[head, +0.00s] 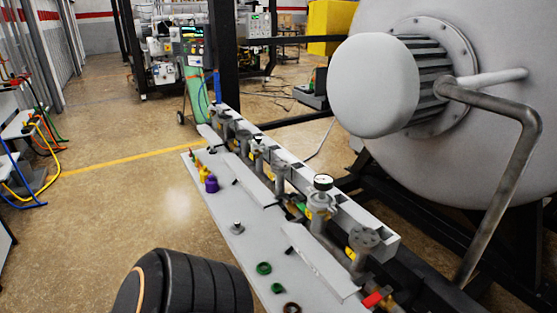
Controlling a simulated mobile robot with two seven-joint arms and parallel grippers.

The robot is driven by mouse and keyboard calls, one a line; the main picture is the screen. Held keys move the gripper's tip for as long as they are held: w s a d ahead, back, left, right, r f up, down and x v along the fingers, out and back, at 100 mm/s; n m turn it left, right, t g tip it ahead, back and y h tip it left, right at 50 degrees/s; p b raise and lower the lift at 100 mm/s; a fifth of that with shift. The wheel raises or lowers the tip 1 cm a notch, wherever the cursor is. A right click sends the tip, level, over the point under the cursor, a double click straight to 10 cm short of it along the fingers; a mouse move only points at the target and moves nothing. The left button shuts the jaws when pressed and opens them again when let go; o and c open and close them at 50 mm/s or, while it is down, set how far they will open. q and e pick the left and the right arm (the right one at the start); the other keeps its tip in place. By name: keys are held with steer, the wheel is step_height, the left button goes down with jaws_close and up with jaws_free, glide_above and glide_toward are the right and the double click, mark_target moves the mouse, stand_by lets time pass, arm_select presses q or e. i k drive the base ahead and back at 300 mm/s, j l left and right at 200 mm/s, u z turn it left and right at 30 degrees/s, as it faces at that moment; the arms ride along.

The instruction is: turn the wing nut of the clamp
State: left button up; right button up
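A pressure gauge (323,182) stands on a grey pipe fitting (320,203) at the right part of the long manifold. A clamp may sit around this fitting, but its wing nut is too small to make out. A second grey fitting with a round flange (364,238) stands nearer to me. A small metal piece (237,228) lies on the light shelf (215,210); I cannot tell what it is. Neither of my gripper's fingers shows. A dark ribbed shape at the bottom left may be part of my arm.
Green rings (264,268), a brown ring (292,308) and a purple cap (211,184) lie on the shelf. A large white furnace vessel (480,150) with a bent pipe handle (520,150) fills the right. The floor (100,220) left of the shelf is clear.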

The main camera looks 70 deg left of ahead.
mark_target(327, 218)
steer(key=l+u, duration=0.1)
steer(key=u, duration=0.35)
steer(key=i+l+u, duration=0.1)
steer(key=u, duration=0.35)
steer(key=l+u, duration=0.2)
steer(key=u, duration=0.25)
